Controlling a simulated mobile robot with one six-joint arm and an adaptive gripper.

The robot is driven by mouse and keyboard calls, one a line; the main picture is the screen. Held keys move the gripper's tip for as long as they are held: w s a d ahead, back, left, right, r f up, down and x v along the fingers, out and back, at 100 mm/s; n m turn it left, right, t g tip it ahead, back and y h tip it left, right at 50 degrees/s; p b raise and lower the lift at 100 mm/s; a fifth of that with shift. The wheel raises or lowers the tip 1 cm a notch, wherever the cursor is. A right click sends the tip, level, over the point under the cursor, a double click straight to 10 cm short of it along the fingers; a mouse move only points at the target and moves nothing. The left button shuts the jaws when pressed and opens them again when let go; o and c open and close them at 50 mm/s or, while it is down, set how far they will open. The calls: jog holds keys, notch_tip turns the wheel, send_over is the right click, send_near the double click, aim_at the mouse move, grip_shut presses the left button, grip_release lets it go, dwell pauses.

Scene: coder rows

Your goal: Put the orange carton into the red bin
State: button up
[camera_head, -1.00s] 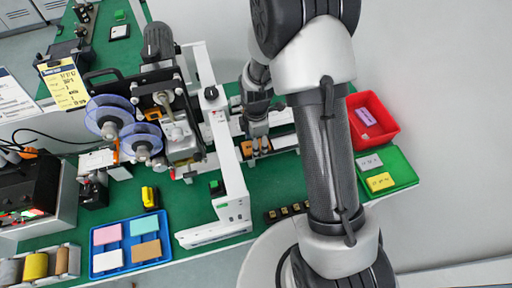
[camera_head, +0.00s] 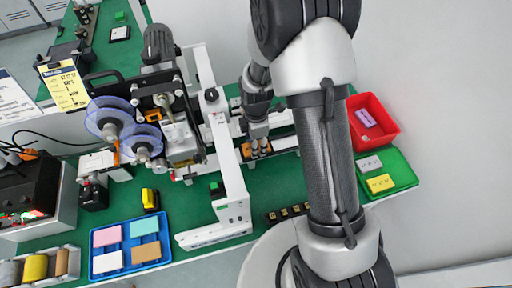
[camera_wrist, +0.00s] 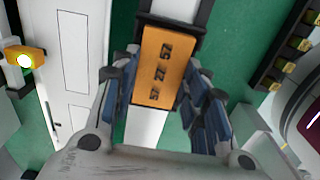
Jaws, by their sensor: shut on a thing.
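The orange carton (camera_wrist: 155,62) lies between the fingers of my gripper (camera_wrist: 158,95) in the wrist view. It is a flat orange block with dark printed marks, over a white and dark conveyor strip. In the head view my gripper (camera_head: 258,152) points down at the conveyor, with a bit of the orange carton (camera_head: 246,149) showing beside the fingers. My gripper is shut on the carton. The red bin (camera_head: 387,134) stands at the right end of the table and holds one purple carton (camera_head: 367,118).
A green tray (camera_head: 403,177) with a grey and a yellow carton sits in front of the red bin. A blue tray (camera_head: 122,269) with several cartons lies at the front left. The white machine frame (camera_head: 232,180) stands just left of my gripper.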

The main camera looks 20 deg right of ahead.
jog(key=shift+r+p, duration=1.8)
jog(key=shift+r, duration=0.75)
jog(key=m, duration=0.2)
jog(key=r+m, duration=0.1)
jog(key=m, duration=0.1)
jog(key=shift+s+r+b, duration=0.15)
jog(key=shift+b, duration=0.25)
jog(key=m, duration=0.1)
jog(key=r+m, duration=0.1)
jog(key=m, duration=0.2)
jog(key=shift+s+r, duration=0.2)
jog(key=shift+r, duration=0.05)
jog(key=r+m, duration=0.1)
jog(key=m, duration=0.2)
jog(key=s+r+m+b, duration=0.1)
jog(key=m, duration=0.2)
jog(key=r+m, duration=0.1)
jog(key=m, duration=0.3)
jog(key=shift+s+r, duration=0.15)
jog(key=shift+d, duration=0.1)
